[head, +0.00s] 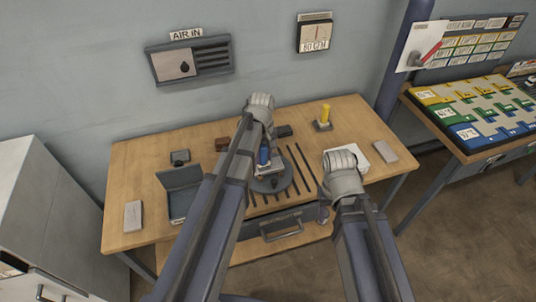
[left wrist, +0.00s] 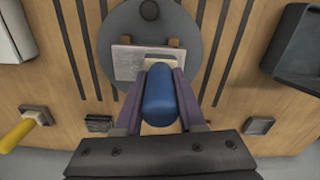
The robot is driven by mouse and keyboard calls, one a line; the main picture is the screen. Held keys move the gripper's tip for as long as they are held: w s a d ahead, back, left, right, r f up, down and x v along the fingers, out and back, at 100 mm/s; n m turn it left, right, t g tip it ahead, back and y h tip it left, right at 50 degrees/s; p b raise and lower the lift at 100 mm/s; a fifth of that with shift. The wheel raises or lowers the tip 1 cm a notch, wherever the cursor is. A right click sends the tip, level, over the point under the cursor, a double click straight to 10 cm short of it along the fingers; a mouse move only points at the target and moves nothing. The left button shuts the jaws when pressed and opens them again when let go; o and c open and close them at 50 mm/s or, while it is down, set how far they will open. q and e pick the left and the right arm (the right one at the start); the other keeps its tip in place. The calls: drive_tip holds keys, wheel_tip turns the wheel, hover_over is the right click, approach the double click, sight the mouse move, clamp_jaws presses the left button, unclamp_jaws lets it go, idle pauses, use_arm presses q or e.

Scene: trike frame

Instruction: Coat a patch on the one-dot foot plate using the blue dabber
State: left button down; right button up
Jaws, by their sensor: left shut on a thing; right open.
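The blue dabber (head: 264,155) stands between the fingers of my left gripper (left wrist: 160,105), which is shut on its blue handle (left wrist: 160,92). The dabber's pale head (left wrist: 160,63) is over the edge of a light grey rectangular plate (left wrist: 126,62). I cannot tell whether it touches the plate. The plate lies on a grey round disc (left wrist: 185,35), held near two small brown blocks. The disc also shows in the head view (head: 272,186). No dot mark or coating can be made out on the plate. My right gripper (head: 323,212) is open and empty near the table's front edge.
A yellow-handled dabber (head: 325,114) stands in a holder at the back right. Dark slots run across the wooden table (head: 140,170).

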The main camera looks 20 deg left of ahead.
use_arm(q)
drive_tip(key=shift+a, duration=0.1)
drive_tip(key=shift+s+a, duration=0.5)
drive_tip(key=shift+a, duration=0.25)
drive_tip(key=shift+s+a, duration=0.45)
drive_tip(key=shift+a, duration=0.3)
drive_tip(key=shift+w+a, duration=0.15)
drive_tip(key=shift+w, duration=0.1)
drive_tip(key=shift+w+d+r, duration=0.1)
drive_tip(key=shift+w+d, duration=0.4)
drive_tip(key=shift+d, duration=0.3)
drive_tip(key=shift+w+d, duration=0.5)
drive_tip(key=shift+d, duration=0.25)
drive_tip(key=shift+d, duration=0.15)
drive_tip(key=shift+w+d, duration=0.5)
drive_tip(key=shift+d, duration=0.25)
drive_tip(key=shift+w+d, duration=0.45)
drive_tip(key=shift+d, duration=0.25)
